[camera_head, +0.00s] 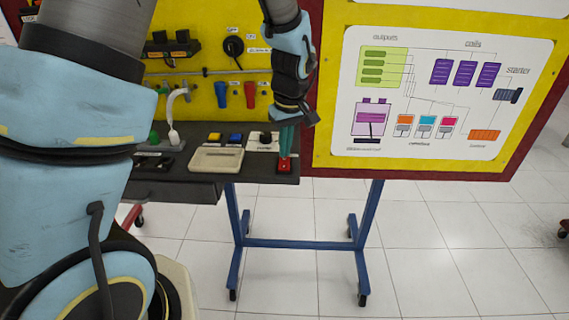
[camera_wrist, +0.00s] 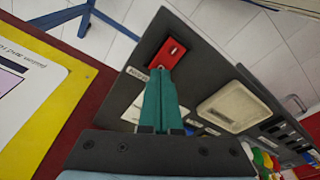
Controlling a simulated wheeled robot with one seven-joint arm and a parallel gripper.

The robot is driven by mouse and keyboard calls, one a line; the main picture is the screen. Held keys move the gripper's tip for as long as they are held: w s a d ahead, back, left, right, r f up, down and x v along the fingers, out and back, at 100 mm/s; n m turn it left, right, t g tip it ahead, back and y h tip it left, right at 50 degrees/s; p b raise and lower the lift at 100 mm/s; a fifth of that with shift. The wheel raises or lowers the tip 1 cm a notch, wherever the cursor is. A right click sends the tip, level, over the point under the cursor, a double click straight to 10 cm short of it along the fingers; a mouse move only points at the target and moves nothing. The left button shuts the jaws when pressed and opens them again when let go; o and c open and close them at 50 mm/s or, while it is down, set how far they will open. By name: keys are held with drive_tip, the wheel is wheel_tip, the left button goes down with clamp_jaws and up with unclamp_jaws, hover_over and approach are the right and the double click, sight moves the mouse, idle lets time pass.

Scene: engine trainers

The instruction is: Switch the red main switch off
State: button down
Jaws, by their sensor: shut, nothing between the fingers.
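The red main switch (camera_head: 284,165) sits near the right end of the dark shelf panel in the head view. In the wrist view the red switch (camera_wrist: 167,53) lies on the dark panel, just beyond the fingertips. My gripper (camera_head: 287,151) points down at it, its green fingers shut with nothing between them. In the wrist view the fingers (camera_wrist: 161,74) reach the near edge of the switch and hide a little of it. I cannot tell whether they touch it. Which way the switch is set is too small to tell.
A cream box (camera_head: 216,158) stands left of the switch, with yellow and blue buttons (camera_head: 235,138) and a black knob (camera_head: 265,137) behind. The yellow board (camera_head: 200,100) rises behind the shelf (camera_head: 240,182). A diagram board (camera_head: 440,95) is at the right. The floor in front is clear.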

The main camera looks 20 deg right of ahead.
sight(285, 159)
drive_tip(key=shift+f+b, duration=0.3)
drive_tip(key=shift+f, duration=0.2)
drive_tip(key=shift+r+p, duration=2.6)
drive_tip(key=shift+r, duration=0.95)
